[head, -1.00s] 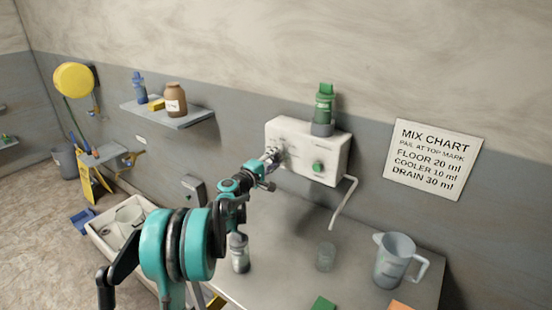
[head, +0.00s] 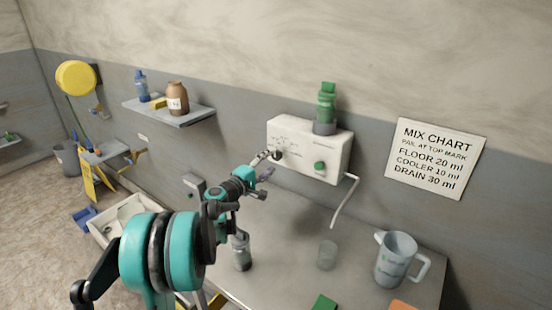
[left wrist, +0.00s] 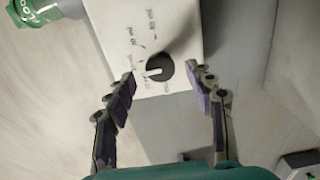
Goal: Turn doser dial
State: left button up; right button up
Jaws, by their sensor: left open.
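The doser (head: 325,164) is a white box on the wall with a green-topped bottle (head: 326,108) on it. In the left wrist view the dial (left wrist: 160,70) has a white pointer line towards picture left, among printed marks too small to read surely. My left gripper (head: 265,166) is open and empty in front of the dial. In the wrist view its fingers (left wrist: 168,85) stand either side of the dial, apart from it. My right gripper is not in view.
A bent spout tube (head: 345,202) hangs beside the doser above a clear cup (head: 327,255). A jug (head: 396,260) and a spray-like bottle (head: 241,251) stand on the metal counter (head: 284,225). A mix chart (head: 435,158) hangs at right. A shelf (head: 170,114) is at left.

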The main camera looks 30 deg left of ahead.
pick_arm(q)
jog(key=s, duration=0.6)
jog(key=shift+s+a, duration=0.2)
jog(key=s+d+f+m+g+h, duration=0.1)
jog(key=s+d+f+m+g, duration=0.15)
jog(key=d, duration=0.55)
jog(key=s+d+f+m+g+h, duration=0.15)
jog(key=s+d+m, duration=0.25)
jog(key=d, duration=0.5)
jog(key=s+d+f+m+g, duration=0.1)
jog(key=s+d+m+g, duration=0.25)
jog(key=d, duration=0.45)
jog(key=s+d+f+m+g+y, duration=0.1)
jog(key=s+f+m+y, duration=0.1)
jog(key=s, duration=0.6)
jog(key=s+d+f+m+g+y, duration=0.1)
jog(key=s+d+f+m+g, duration=0.1)
jog(key=s+f+m, duration=0.3)
jog(key=s+f+b, duration=0.1)
jog(key=s, duration=0.3)
jog(key=shift+y, duration=0.35)
